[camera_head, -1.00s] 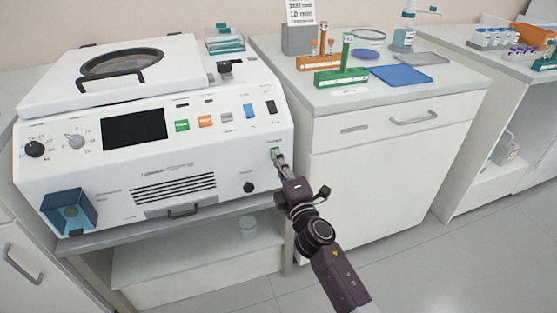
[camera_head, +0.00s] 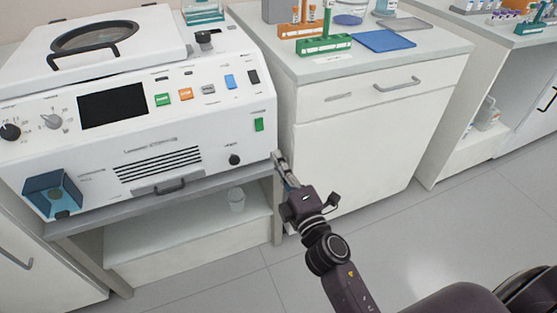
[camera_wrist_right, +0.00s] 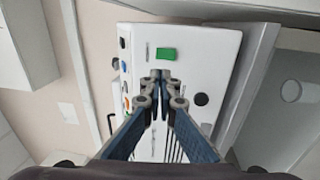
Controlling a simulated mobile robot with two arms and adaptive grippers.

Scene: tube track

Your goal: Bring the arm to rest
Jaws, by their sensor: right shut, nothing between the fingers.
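My right gripper (camera_head: 279,157) is shut and empty. In the head view it hangs in front of the lower right corner of the white centrifuge-like machine (camera_head: 205,133), beside the cabinet front. In the right wrist view the closed fingertips (camera_wrist_right: 161,76) point toward the machine's front panel, just below a green switch (camera_wrist_right: 166,54). The same green switch (camera_head: 259,125) shows in the head view above the gripper, with a visible gap between them. My left gripper is in no view.
A white cabinet (camera_head: 360,145) stands right of the machine, with a green rack (camera_head: 324,46) and a blue tray (camera_head: 384,40) on top. The floor (camera_head: 400,225) in front is clear.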

